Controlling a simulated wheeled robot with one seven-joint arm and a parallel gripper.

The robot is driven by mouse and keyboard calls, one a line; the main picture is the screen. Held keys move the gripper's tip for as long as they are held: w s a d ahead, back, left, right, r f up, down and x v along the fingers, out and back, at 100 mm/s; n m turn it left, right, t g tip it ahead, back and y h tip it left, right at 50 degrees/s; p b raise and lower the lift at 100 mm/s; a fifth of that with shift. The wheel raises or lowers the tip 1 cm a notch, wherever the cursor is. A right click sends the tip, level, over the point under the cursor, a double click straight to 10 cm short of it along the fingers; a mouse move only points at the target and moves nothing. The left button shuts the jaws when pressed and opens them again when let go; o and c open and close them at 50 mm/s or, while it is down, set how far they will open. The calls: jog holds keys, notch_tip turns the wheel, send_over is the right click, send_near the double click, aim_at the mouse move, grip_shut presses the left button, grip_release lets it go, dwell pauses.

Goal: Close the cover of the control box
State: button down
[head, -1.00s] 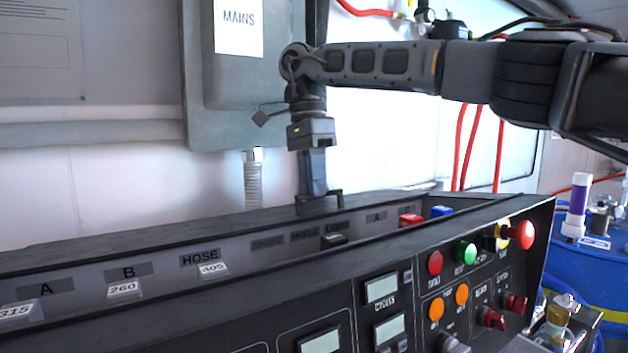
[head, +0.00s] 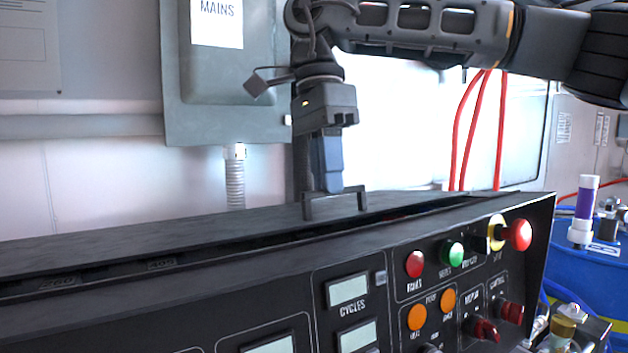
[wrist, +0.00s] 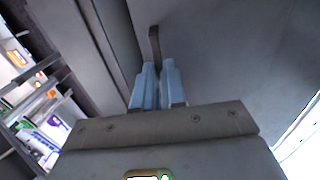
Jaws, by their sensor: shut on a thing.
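The control box (head: 270,300) is a long dark console with a sloped front panel. Its flat dark cover (head: 130,236) lies low over the top, with a narrow gap along the front edge. The cover carries a small dark bracket handle (head: 350,204). My gripper (head: 328,186) points down and is shut on this handle. In the wrist view, the blue-grey fingers (wrist: 154,85) are close together on the handle (wrist: 154,45), with the grey cover (wrist: 225,50) beyond. The recess under the cover is mostly hidden; parts of number tags show in the gap.
Buttons, including a protruding red knob (head: 518,235), and displays (head: 348,290) fill the front panel. A grey MAINS cabinet (head: 225,110) hangs on the wall behind. Red hoses (head: 480,130) and a blue drum (head: 600,270) stand at the right.

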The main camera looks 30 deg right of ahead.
jog(key=shift+s+r+b, duration=0.15)
jog(key=shift+s+r, duration=0.1)
jog(key=shift+s, duration=1)
jog(key=shift+s+r+b, duration=0.15)
jog(key=shift+s+r, duration=0.05)
jog(key=shift+s, duration=1.05)
jog(key=c, duration=1.2)
grip_release()
jog(key=shift+r, duration=0.15)
notch_tip(320, 180, up, 7)
jog(key=w, duration=0.1)
jog(key=shift+w+r+b, duration=0.15)
jog(key=shift+r+b, duration=0.05)
jog(key=shift+b, duration=0.15)
